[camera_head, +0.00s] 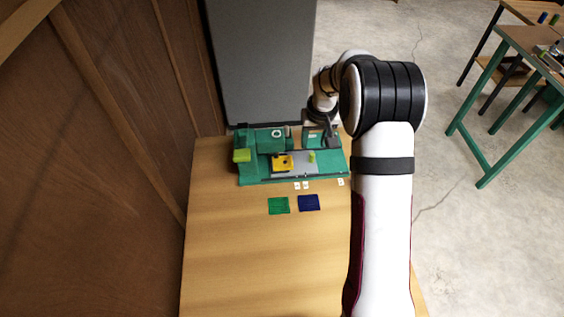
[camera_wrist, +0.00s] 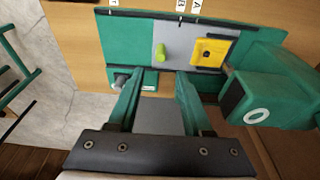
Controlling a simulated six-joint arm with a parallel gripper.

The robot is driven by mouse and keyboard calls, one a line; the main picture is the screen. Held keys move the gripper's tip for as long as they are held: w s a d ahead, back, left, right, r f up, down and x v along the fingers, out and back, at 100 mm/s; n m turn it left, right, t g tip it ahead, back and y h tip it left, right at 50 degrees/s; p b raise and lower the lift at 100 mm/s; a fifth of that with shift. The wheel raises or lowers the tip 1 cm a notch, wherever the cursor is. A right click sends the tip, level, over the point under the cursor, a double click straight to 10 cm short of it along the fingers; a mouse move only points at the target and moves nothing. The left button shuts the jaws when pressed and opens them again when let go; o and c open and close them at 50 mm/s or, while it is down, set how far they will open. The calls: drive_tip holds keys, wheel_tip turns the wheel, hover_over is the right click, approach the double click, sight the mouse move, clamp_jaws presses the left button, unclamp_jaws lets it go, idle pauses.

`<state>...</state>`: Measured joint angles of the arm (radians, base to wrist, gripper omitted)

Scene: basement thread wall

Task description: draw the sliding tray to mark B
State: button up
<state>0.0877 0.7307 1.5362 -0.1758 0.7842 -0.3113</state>
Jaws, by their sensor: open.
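The sliding tray is a grey plate (camera_head: 301,168) on the green machine bed, also seen in the wrist view (camera_wrist: 178,34). A lime-green knob (camera_head: 312,156) stands up from it, and it shows in the wrist view (camera_wrist: 160,52). A yellow block (camera_wrist: 221,50) sits over the tray beside the knob. White labels A (camera_wrist: 196,6) and B (camera_wrist: 181,5) lie along the bed's edge; a third label (camera_wrist: 117,2) is cut off. My gripper (camera_wrist: 158,75) is open and empty, its fingers apart near the bed, with the knob beyond the fingertips. In the head view, my arm partly hides it.
The green machine body (camera_wrist: 267,88) rises beside the bed. A green cloth square (camera_head: 278,205) and a dark blue one (camera_head: 309,202) lie on the wooden table (camera_head: 250,260). A grey panel (camera_head: 260,60) stands behind and a wooden wall is at left. The table front is clear.

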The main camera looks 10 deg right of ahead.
drive_tip(key=shift+r, duration=0.25)
drive_tip(key=shift+r, duration=0.1)
drive_tip(key=v, duration=0.3)
drive_tip(key=shift+w+r, duration=0.25)
drive_tip(key=shift+r, duration=0.2)
drive_tip(key=shift+c, duration=0.2)
idle(1.4)
